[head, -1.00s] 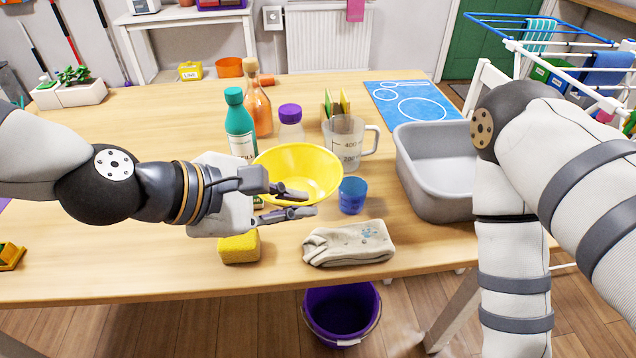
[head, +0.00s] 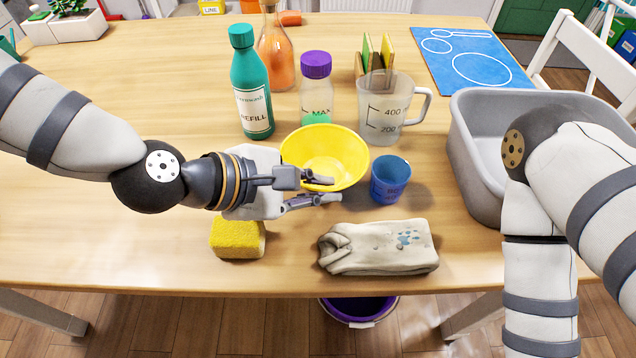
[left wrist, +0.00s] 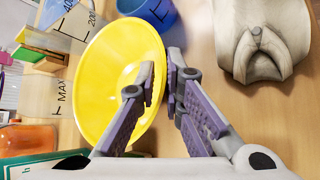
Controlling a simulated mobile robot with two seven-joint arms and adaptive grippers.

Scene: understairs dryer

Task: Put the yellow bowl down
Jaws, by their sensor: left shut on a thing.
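The yellow bowl (head: 322,150) is upright, just above or on the wooden table; I cannot tell whether its base touches. My left gripper (head: 332,190) is at its near rim, shut on that rim. In the left wrist view, the two fingers (left wrist: 161,75) lie on either side of the edge of the bowl (left wrist: 100,75). My right arm shows at the right, but its gripper is out of the picture.
A blue cup (head: 390,180) stands close right of the bowl. Behind are a jar (head: 315,95), a measuring jug (head: 382,115) and a green bottle (head: 252,90). A yellow sponge (head: 237,238) and a folded cloth (head: 380,247) lie in front. A grey basin (head: 475,165) is at right.

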